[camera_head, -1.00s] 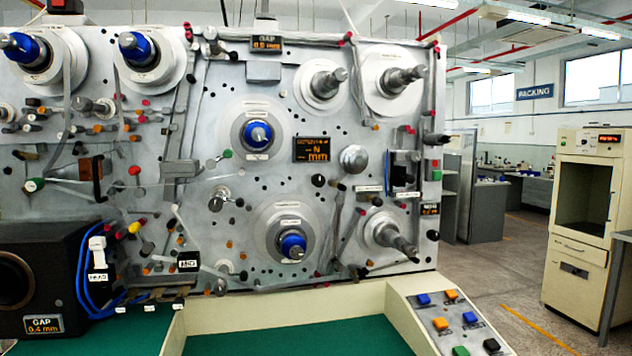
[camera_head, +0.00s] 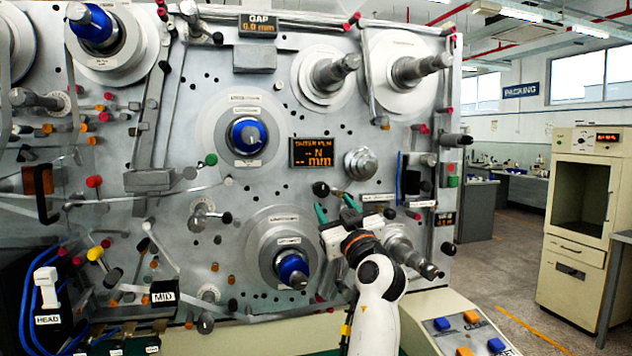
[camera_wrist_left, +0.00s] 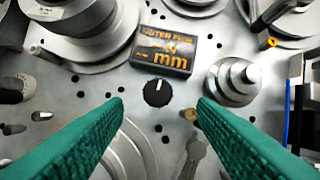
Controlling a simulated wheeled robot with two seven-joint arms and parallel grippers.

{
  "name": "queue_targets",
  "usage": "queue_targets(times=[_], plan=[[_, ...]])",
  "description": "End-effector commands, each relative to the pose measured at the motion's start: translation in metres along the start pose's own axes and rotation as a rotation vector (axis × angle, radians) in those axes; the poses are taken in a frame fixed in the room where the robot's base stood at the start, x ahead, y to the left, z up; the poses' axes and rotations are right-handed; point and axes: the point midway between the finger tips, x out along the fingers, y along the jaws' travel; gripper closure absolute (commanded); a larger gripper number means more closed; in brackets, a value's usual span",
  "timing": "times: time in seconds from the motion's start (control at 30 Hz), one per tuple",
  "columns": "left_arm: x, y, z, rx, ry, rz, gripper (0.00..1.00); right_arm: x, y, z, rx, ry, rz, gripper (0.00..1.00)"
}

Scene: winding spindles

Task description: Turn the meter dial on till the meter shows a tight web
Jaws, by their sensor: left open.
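The meter (camera_head: 312,152) is a dark box with orange text on the grey panel; it reads "N" and "mm" with dashes, no clear number. It shows larger in the wrist view (camera_wrist_left: 164,48). The meter dial, a small black knob (camera_head: 321,188), sits just below it. In the wrist view the dial (camera_wrist_left: 158,92) has a white mark pointing about straight up. My left gripper (camera_head: 336,207) is open, its green fingers just below the dial in the head view. In the wrist view the fingertips (camera_wrist_left: 160,104) lie either side of the dial, apart from it. My right gripper is not in view.
A silver round knob (camera_head: 360,164) stands right of the meter. A blue-cored spindle (camera_head: 291,268) and a bare metal spindle (camera_head: 412,251) jut out below, near my left arm. A brass-tipped peg (camera_wrist_left: 190,114) is close to the right finger. A button console (camera_head: 465,335) sits below.

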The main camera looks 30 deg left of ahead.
Motion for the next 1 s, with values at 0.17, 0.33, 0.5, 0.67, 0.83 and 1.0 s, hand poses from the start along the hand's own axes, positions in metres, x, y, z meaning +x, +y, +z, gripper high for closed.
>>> queue_targets(times=[0.17, 0.33, 0.5, 0.67, 0.83, 1.0], plan=[[0.040, 0.001, 0.005, 0.004, 0.000, 0.003, 0.48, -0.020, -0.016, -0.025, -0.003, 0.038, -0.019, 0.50], [0.072, 0.001, 0.003, 0.004, 0.001, 0.002, 0.48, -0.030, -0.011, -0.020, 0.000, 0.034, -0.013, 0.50], [0.092, 0.000, 0.001, 0.004, 0.001, 0.001, 0.48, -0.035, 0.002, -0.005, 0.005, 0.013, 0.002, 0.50], [0.100, 0.001, 0.000, 0.002, 0.002, 0.001, 0.48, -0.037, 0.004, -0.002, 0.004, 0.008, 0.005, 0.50], [0.100, 0.001, -0.001, 0.001, 0.001, 0.001, 0.48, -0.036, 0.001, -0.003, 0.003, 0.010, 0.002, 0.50], [0.100, 0.001, -0.001, 0.001, 0.002, 0.001, 0.61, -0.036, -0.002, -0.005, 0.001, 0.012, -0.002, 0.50]])
